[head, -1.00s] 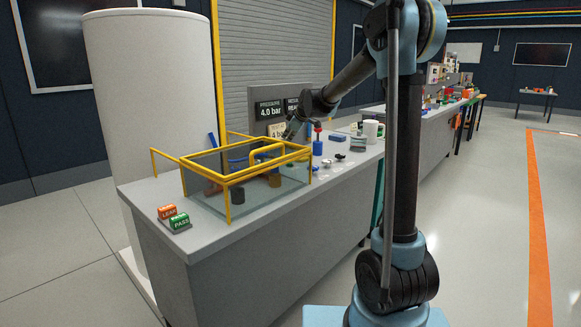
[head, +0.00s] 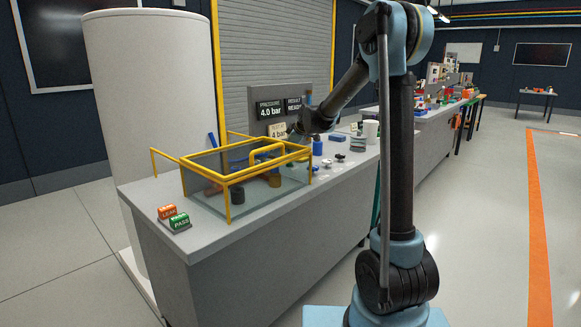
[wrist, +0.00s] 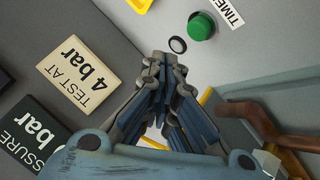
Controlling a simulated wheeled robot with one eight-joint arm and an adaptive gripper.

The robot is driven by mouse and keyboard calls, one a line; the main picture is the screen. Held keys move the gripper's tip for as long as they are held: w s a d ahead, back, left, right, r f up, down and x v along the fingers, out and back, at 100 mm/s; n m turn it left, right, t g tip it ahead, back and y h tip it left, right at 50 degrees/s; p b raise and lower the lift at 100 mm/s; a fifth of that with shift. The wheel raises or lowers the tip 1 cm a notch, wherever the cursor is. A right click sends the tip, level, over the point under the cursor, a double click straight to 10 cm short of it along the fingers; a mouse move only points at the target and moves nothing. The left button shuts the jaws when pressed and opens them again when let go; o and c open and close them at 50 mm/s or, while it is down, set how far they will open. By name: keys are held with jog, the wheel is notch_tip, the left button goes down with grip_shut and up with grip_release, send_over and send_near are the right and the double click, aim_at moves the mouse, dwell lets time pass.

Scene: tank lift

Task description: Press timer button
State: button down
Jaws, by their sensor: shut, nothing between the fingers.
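The green round timer button (wrist: 201,26) sits on the grey panel at the top of the wrist view. A white label (wrist: 232,12) beside it shows "TIME" and runs out of the picture. My gripper (wrist: 164,62) is shut and empty, its fingertips below and left of the button and apart from it in the picture. In the head view my gripper (head: 297,131) is over the back of the bench, near the tank. I cannot make out the button in the head view.
A "TEST AT 4 bar" card (wrist: 77,75) and a pressure display (wrist: 38,130) are left of my gripper. A small black ring (wrist: 178,44) is between fingertips and button. The glass tank's yellow frame (head: 228,178) and the LEAK and PASS blocks (head: 174,216) are on the bench.

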jog(key=shift+f, duration=1.65)
jog(key=shift+f, duration=0.85)
dwell(1.1)
jog(key=shift+r, duration=0.9)
jog(key=shift+r, duration=2.5)
jog(key=shift+d, duration=0.1)
